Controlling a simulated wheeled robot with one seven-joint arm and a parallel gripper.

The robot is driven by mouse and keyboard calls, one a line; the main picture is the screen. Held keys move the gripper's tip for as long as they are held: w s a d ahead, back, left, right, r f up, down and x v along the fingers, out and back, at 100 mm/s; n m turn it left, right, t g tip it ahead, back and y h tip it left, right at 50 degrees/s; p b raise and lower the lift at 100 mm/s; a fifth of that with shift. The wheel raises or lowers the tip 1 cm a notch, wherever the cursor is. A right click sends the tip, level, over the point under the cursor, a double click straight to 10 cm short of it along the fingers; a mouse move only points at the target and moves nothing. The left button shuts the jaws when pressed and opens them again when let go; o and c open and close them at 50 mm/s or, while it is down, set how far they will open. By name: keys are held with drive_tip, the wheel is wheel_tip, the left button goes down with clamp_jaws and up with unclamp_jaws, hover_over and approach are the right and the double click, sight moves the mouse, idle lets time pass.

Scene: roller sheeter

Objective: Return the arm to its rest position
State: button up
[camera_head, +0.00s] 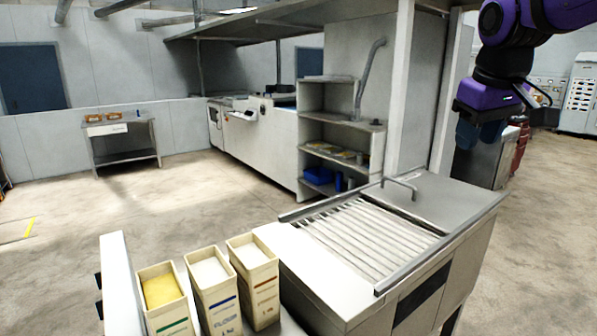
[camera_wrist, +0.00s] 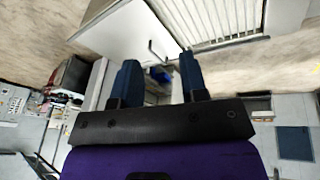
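My gripper (camera_head: 481,134) hangs from my purple and black arm at the upper right of the head view, above and beyond the right end of the roller sheeter (camera_head: 469,199). Its dark blue fingers point down. In the wrist view, the two fingers of my gripper (camera_wrist: 158,66) stand well apart with nothing held between them. The sheeter's slatted roller bed (camera_head: 365,235) is bare, and a curved handle rises from its flat top. The sheeter also shows at the top of the wrist view (camera_wrist: 118,38).
Three open bins stand at the front left: one with yellow contents (camera_head: 163,293), two with pale contents (camera_head: 211,278) (camera_head: 254,267). A shelf unit (camera_head: 312,97) stands behind the sheeter. A side table (camera_head: 122,145) is at the far left. The floor between is clear.

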drive_tip(key=s+f+m, duration=0.1)
drive_tip(key=s+f, duration=0.1)
drive_tip(key=s, duration=0.4)
drive_tip(key=s+f+m+t, duration=0.1)
drive_tip(key=s+f, duration=0.2)
drive_tip(key=s, duration=0.4)
drive_tip(key=s+f+m+y, duration=0.1)
drive_tip(key=s+f, duration=0.2)
drive_tip(key=s, duration=0.3)
drive_tip(key=shift+s+d+t, duration=0.15)
drive_tip(key=shift+t, duration=0.25)
